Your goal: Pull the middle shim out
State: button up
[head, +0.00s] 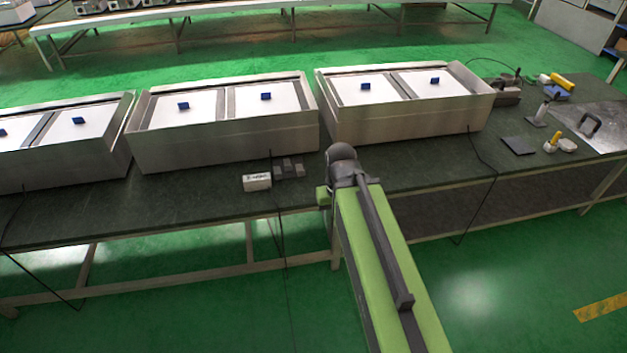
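Several small grey blocks (288,168) stand close together on the dark green worktop, in front of the middle metal housing. They may be the shims, but they are too small for me to tell a middle one apart. A white block with dark lettering (257,182) lies just left of them. My green arm reaches forward from the lower right, and its dark rounded end is over the bench's front edge, a little right of the grey blocks. My gripper's fingers do not show.
Open metal housings with white panels and blue knobs line the bench, including the middle one (225,145) and the right one (410,118). Tools, a dark flat pad (518,146) and a metal plate (600,127) lie at right. A thin dark cable hangs near the blocks.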

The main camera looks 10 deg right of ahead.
aim_at(287, 166)
jog(key=u, duration=0.15)
jog(key=i, duration=0.85)
jog(key=u, duration=1.5)
jog(key=k, duration=1.3)
jog(key=z, duration=1.05)
jog(key=i, duration=1)
